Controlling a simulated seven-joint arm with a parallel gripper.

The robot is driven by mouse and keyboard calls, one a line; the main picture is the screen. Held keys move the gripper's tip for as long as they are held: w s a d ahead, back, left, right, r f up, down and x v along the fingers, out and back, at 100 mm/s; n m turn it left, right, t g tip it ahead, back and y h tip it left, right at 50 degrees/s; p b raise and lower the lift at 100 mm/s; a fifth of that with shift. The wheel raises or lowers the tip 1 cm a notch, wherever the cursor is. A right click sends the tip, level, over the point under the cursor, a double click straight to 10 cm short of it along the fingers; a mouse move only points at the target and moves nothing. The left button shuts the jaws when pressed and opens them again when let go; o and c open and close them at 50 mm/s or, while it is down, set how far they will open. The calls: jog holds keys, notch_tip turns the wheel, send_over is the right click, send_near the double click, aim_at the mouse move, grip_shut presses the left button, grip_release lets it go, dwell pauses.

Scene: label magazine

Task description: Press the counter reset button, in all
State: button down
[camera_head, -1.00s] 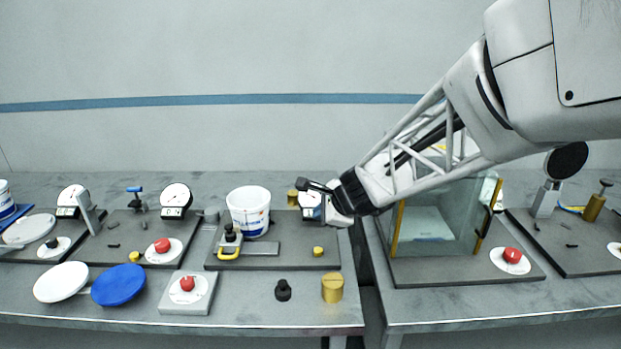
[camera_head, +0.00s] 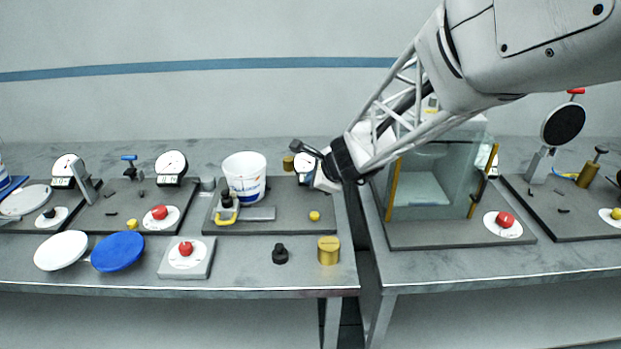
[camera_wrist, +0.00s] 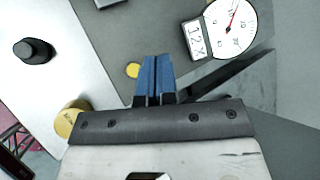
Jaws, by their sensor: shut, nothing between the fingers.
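A small yellow button (camera_head: 314,216) sits at the right of a dark base plate (camera_head: 285,222) on the left bench. In the wrist view the same yellow button (camera_wrist: 132,70) shows just left of my fingertips. A counter with a digit window and a round dial (camera_wrist: 231,27) stands beyond them; in the head view its dial (camera_head: 304,160) is partly hidden by my arm. My gripper (camera_wrist: 157,60) has two blue fingers pressed together with nothing between them. In the head view my gripper (camera_head: 325,182) hangs above the plate, close to the button. Contact cannot be seen.
A white tub (camera_head: 244,170) and a yellow-handled clamp (camera_head: 227,212) stand left on the plate. A black knob (camera_head: 280,254) and brass cylinder (camera_head: 328,251) stand in front. A glass-sided case (camera_head: 430,185) is at right. Red buttons (camera_head: 185,249) sit on other stations.

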aim_at(314, 216)
jog(key=shift+f, duration=4.05)
jog(key=shift+f, duration=0.95)
dwell(0.3)
jog(key=shift+r, duration=0.95)
jog(key=shift+r, duration=2.45)
